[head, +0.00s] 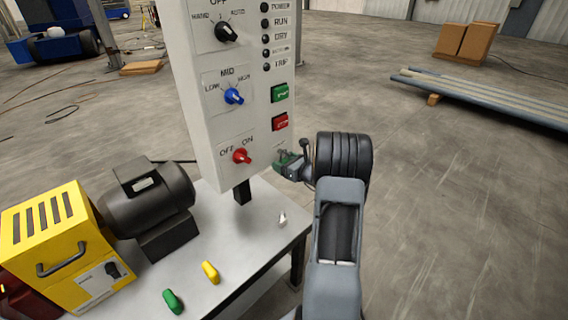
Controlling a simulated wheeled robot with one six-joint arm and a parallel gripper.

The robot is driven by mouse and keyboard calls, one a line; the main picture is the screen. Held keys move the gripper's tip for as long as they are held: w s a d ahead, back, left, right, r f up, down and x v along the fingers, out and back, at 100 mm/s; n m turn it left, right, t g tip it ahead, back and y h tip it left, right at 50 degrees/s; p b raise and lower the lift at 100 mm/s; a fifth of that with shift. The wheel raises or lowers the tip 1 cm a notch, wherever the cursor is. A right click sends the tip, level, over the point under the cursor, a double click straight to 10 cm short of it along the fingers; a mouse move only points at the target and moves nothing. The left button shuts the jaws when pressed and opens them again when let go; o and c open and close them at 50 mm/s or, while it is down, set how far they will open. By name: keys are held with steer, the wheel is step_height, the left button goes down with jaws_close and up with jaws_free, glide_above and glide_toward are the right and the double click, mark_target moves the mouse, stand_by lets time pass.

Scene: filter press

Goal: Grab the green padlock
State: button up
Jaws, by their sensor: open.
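A small green object (173,301), perhaps the green padlock, rests near the front of the white table (232,285); no shackle can be made out. My gripper (283,167) is in front of the lower right of the control panel, well above and to the right of that object. A dark green patch shows at its fingertips; I cannot tell whether this is part of the gripper or a separate thing. The gripper is open, though its finger gap is hard to see at this size.
A yellow object (210,272) and a small whitish piece (282,219) are on the table. The control panel (207,135) has knobs and buttons. A dark motor (147,205) and yellow box (55,245) fill the left. Open floor (460,220) lies right.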

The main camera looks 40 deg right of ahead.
steer(key=c, duration=1)
steer(key=shift+r, duration=0.1)
steer(key=shift+c, duration=0.2)
